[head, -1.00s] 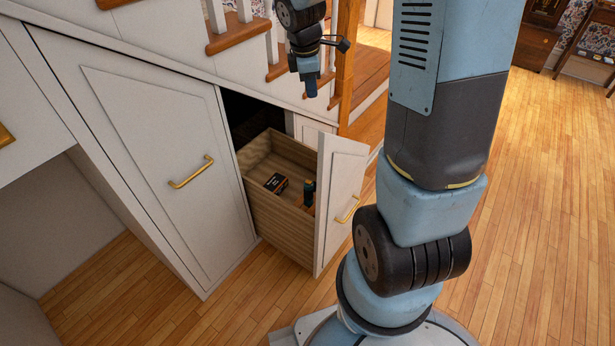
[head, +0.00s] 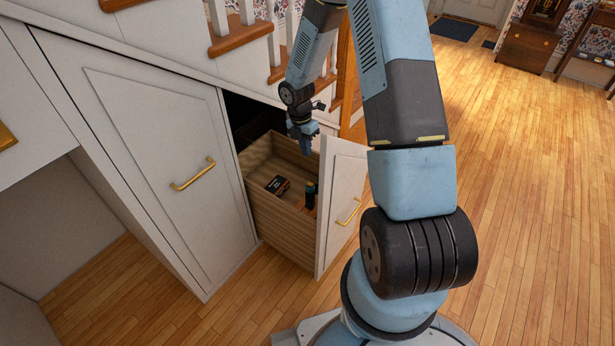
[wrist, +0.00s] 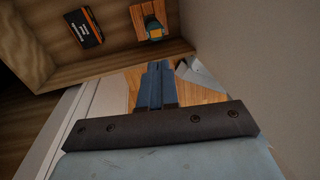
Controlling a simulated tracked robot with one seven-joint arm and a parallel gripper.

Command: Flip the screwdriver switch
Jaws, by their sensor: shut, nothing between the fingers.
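The screwdriver (head: 311,194), dark with a teal part, stands in the open drawer (head: 282,222) near its front panel. In the wrist view a small teal and yellow thing on a brown block (wrist: 152,22) is probably the same screwdriver, seen close to the drawer wall. Its switch is too small to make out. My gripper (head: 306,148) is shut and empty, pointing down above the front part of the drawer, apart from the screwdriver. Its closed fingers show in the wrist view (wrist: 155,82), with the screwdriver beyond their tips.
A black box with orange marks (head: 277,185) lies in the drawer beside the screwdriver. The white front panel (head: 342,195) with a brass handle stands close to my gripper. A closed cupboard door (head: 165,165) is at left. Stair balusters rise behind. Wooden floor is open at right.

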